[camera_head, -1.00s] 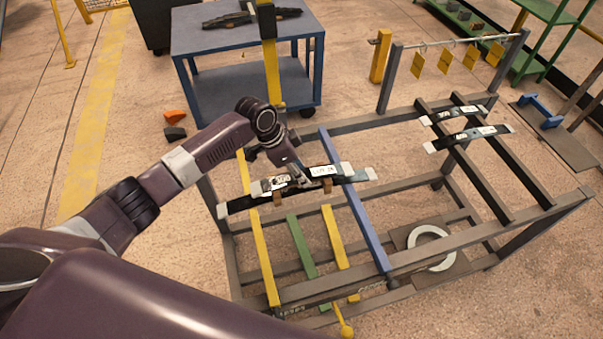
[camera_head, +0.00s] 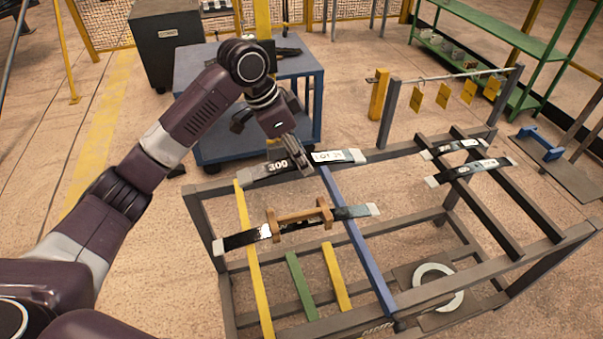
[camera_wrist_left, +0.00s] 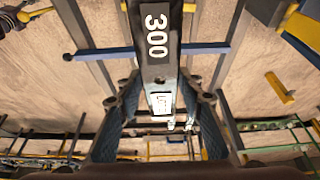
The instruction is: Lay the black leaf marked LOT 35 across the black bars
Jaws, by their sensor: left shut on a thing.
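My left gripper (camera_head: 300,167) is shut on a dark leaf (camera_head: 262,172) with pale ends. The leaf reads 300 and has a white LOT label whose last digit I cannot read surely. It is raised above the rack, over the yellow and blue bars. In the left wrist view the leaf (camera_wrist_left: 157,70) runs lengthwise between the fingers (camera_wrist_left: 166,112). The two black bars (camera_head: 517,228) are at the right of the rack. Two short dark leaves (camera_head: 450,148) (camera_head: 478,170) lie across their far part. My right gripper is not in view.
Another dark leaf (camera_head: 350,212) lies across the yellow bar (camera_head: 254,270) and blue bar (camera_head: 360,250), with a wooden two-post piece (camera_head: 298,216) at its middle. The near part of the black bars is bare. A blue cart (camera_head: 308,105) stands behind the rack.

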